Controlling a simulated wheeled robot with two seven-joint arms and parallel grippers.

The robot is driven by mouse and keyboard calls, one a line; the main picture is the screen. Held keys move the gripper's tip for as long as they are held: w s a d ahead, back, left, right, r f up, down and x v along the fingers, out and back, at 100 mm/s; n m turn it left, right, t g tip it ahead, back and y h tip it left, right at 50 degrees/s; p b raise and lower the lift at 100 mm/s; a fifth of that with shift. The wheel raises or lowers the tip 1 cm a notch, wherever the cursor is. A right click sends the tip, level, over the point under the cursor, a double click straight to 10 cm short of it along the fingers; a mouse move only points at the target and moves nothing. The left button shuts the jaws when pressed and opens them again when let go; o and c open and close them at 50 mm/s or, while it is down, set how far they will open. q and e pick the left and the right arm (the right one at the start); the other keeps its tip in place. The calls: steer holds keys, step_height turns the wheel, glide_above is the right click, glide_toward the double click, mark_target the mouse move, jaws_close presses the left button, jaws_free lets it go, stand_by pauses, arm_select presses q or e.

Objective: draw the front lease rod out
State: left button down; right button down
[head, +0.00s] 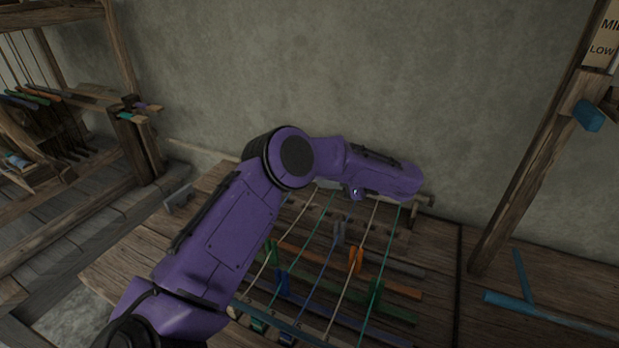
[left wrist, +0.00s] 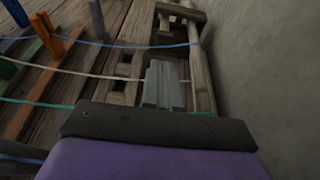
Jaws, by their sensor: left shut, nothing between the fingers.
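My left arm comes in from the lower left of the head view and reaches over the small loom. The left gripper's grey fingers (left wrist: 165,85) show in the left wrist view, shut and empty, above the loom's far end near a round wooden bar (left wrist: 205,75). In the head view, my purple hand hides them. Several coloured threads (head: 340,285) run from front to back. Coloured flat bars cross below them, including an orange one (head: 302,254) and a blue one (head: 330,298), with small coloured uprights. I cannot tell which piece is the front lease rod. My right gripper is out of view.
A blue T-shaped piece (head: 525,300) lies on the bench at right. A wooden post (head: 540,150) with a blue block (head: 588,115) stands beyond it. A plaster wall (head: 400,80) is close behind the loom. A wooden rack (head: 130,125) stands at left.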

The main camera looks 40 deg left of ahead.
arm_select(q)
steer(key=a, duration=0.1)
steer(key=s+a+p, duration=0.1)
steer(key=a, duration=0.2)
steer(key=shift+s+a, duration=0.15)
steer(key=shift+s, duration=0.15)
steer(key=shift+s+a+f, duration=0.1)
steer(key=shift+a+f, duration=0.05)
steer(key=shift+a, duration=0.35)
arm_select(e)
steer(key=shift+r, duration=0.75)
arm_select(q)
steer(key=shift+a, duration=0.1)
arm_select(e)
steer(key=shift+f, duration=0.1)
arm_select(q)
steer(key=shift+s+a+f+b, duration=0.15)
steer(key=shift+s+a+b, duration=0.05)
steer(key=shift+a+b, duration=0.4)
steer(key=shift+r, duration=0.25)
steer(key=shift+a, duration=0.1)
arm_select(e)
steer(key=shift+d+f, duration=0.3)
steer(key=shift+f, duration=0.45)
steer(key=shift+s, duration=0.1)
